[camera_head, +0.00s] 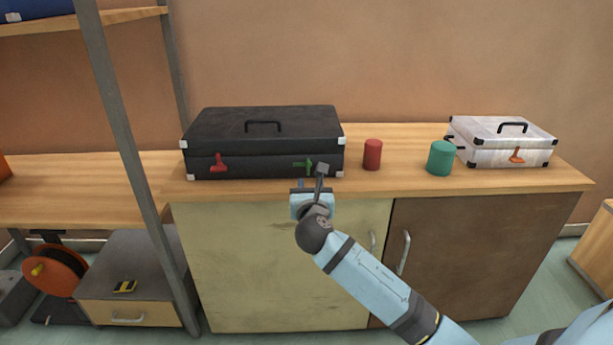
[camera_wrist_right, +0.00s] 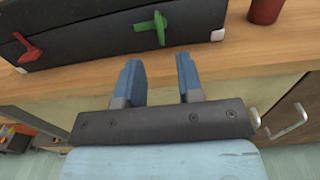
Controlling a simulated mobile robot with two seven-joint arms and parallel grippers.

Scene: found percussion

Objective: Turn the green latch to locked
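The green latch (camera_head: 303,165) is on the front of a closed black case (camera_head: 240,133), near its right end. In the head view its arm points sideways to the right; in the wrist view the green latch (camera_wrist_right: 151,28) is beyond and above the fingertips. A red latch (camera_head: 218,163) is on the same case front, further left. My right gripper (camera_head: 314,180) is in front of the case, close below the green latch. In the wrist view my right gripper (camera_wrist_right: 160,72) is open, with nothing between its blue fingers. My left gripper is not in view.
A red cylinder (camera_head: 372,155) and a green cylinder (camera_head: 441,158) stand right of the black case. A white case (camera_head: 504,141) with an orange latch (camera_head: 517,155) is further right. The wooden counter (camera_head: 405,180) has a narrow bare strip in front. A grey shelf post (camera_head: 135,160) stands left.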

